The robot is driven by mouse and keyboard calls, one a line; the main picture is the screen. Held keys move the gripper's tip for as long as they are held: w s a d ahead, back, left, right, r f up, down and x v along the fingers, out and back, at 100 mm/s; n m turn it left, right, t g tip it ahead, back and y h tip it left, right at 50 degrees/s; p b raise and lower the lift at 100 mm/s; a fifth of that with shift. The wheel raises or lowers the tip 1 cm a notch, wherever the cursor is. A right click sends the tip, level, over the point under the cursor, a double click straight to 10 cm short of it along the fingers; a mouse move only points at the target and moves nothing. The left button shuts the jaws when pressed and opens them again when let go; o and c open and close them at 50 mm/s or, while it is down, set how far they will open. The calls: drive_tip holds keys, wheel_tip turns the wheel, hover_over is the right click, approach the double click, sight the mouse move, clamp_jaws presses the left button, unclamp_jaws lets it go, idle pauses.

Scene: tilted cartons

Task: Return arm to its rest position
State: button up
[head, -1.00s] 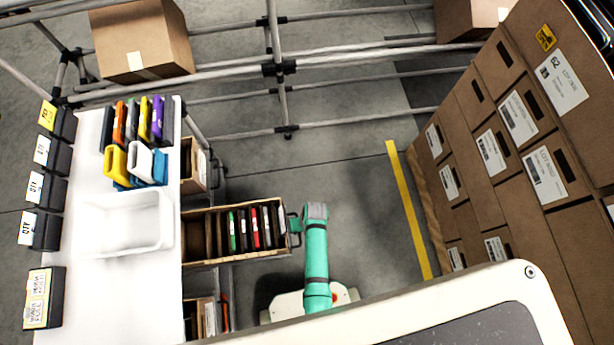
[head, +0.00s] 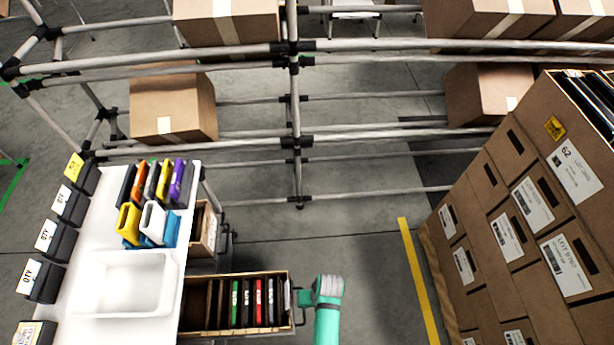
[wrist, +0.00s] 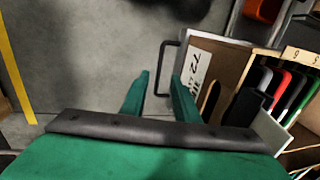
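My gripper (head: 304,298) is green and sits at the right end of the pulled-out carton drawer (head: 191,318) in the head view. In the wrist view my gripper (wrist: 162,88) shows two green fingers apart, with a gap between them. The drawer's dark handle (wrist: 168,58) reaches down into the gap near the fingertips. I cannot tell whether the fingers touch it. No object is held. My arm hangs low, and its lower part is cut off by the frame's bottom edge.
A white table (head: 75,290) with a white tray (head: 125,283) and colored folders stands left. Stacked cartons (head: 490,240) stand right, beside a yellow floor line (head: 418,280). Rack pipes (head: 370,133) cross behind. Grey floor between drawer and cartons is clear.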

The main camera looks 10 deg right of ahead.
drive_tip(key=s+a+r+t, duration=0.1)
drive_tip(key=s+r+t, duration=0.2)
drive_tip(key=r, duration=1)
drive_tip(key=s+a+r+t+h, duration=0.1)
drive_tip(key=s+r+t, duration=0.3)
drive_tip(key=r, duration=0.9)
drive_tip(key=s+a+r+t+h, duration=0.1)
drive_tip(key=s+a+r+t, duration=0.2)
drive_tip(key=r+t, duration=0.5)
wheel_tip(320, 180, up, 5)
drive_tip(key=shift+s+f+n, duration=0.1)
drive_tip(key=shift+s+n, duration=0.3)
drive_tip(key=shift+s, duration=0.2)
